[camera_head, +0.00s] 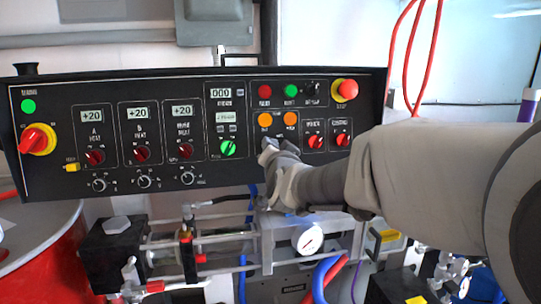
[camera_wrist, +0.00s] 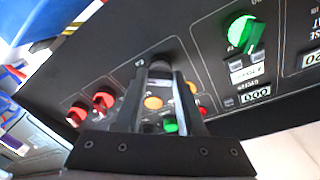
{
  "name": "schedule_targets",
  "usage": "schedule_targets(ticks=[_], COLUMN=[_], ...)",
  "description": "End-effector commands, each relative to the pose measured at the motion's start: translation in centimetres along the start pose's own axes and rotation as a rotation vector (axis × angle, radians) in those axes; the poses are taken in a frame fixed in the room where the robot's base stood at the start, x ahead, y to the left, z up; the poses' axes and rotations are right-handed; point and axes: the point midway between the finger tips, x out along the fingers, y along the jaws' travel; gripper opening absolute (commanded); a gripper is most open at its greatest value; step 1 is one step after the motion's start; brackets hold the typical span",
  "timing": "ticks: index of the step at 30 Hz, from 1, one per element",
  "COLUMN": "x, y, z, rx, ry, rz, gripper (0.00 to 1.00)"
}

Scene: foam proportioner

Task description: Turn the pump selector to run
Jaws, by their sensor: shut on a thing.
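My gripper (camera_head: 270,148) is at the front of the black control panel, just below two orange lights (camera_head: 265,119). In the wrist view, where the panel appears upside down, the fingertips (camera_wrist: 162,72) close around a dark knob-like part on the panel face. This seems to be the pump selector; the fingers cover most of it, and its label and pointing direction cannot be read. An orange light (camera_wrist: 153,102) shows between the fingers. The jaws are shut on that part.
A green knob (camera_head: 227,148) is left of my gripper, and two red knobs (camera_head: 314,141) are to the right. A red stop button (camera_head: 344,90) is at upper right. Pipes, a gauge (camera_head: 310,240) and hoses lie below the panel. A red drum (camera_head: 40,250) stands lower left.

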Motion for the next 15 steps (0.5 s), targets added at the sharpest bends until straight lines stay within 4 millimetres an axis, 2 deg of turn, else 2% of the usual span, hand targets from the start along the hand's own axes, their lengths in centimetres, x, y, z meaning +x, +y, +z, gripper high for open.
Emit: schedule_targets(ticks=[6,15], x=[-0.01,-0.01], y=[-0.09,-0.11], z=[0.07,0.01], rx=[0.103,0.159], ry=[-0.001,-0.002], rz=[0.018,0.029], gripper=[0.0,0.0])
